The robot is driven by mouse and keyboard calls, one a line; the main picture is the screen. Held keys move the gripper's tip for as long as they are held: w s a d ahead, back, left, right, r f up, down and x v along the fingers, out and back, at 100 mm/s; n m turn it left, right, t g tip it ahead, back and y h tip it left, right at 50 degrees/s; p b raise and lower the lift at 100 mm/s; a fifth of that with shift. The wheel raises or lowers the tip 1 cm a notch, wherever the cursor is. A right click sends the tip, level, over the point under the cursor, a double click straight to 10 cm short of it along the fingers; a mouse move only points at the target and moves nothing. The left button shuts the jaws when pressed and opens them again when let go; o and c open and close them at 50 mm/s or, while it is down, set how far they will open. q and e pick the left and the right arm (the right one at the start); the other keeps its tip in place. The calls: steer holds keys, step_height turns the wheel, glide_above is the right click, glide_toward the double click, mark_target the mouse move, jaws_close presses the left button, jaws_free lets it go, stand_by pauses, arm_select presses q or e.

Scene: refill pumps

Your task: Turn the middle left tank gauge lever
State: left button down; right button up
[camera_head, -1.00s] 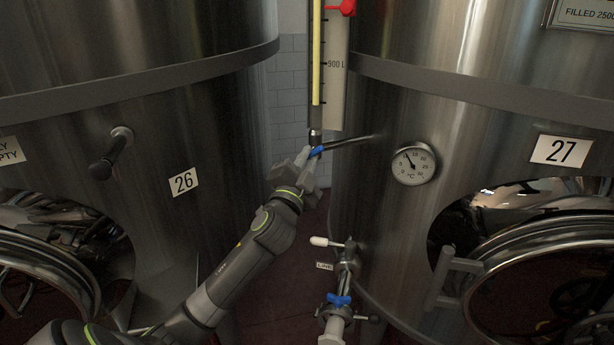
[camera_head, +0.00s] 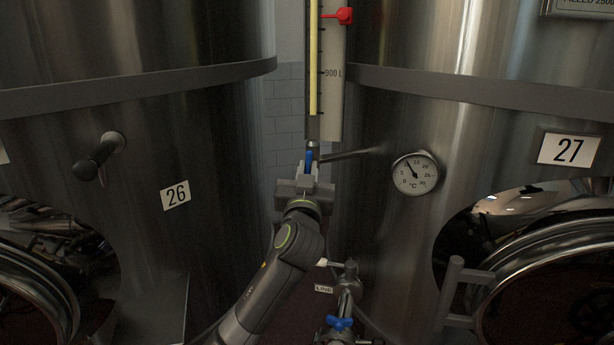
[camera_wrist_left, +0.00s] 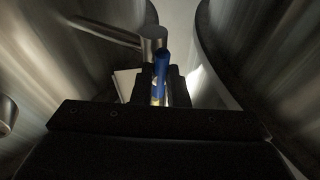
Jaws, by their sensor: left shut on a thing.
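The blue gauge lever (camera_head: 309,161) sits at the foot of the sight gauge (camera_head: 332,85) between tanks 26 and 27. It now stands nearly upright, just below the gauge's bottom end. My left gripper (camera_head: 306,178) is shut on the lever from below. In the left wrist view the blue lever (camera_wrist_left: 161,66) rises between the fingers, in front of a metal fitting (camera_wrist_left: 152,40) with a pipe going left. My right gripper is not in view.
Tank 26 (camera_head: 220,140) stands close on the left and tank 27 (camera_head: 480,130) on the right. A thin pipe (camera_head: 350,154) joins the gauge to tank 27. A dial thermometer (camera_head: 415,174) is to its right. A lower valve with a blue handle (camera_head: 339,323) is near my arm.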

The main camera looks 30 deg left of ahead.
arm_select(q)
steer(key=shift+f+n+g+y, duration=0.1)
steer(key=shift+n+g+y, duration=0.2)
steer(key=shift+n, duration=0.4)
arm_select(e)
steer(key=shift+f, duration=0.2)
arm_select(q)
steer(key=c, duration=1.4)
jaws_free()
steer(key=shift+c, duration=0.2)
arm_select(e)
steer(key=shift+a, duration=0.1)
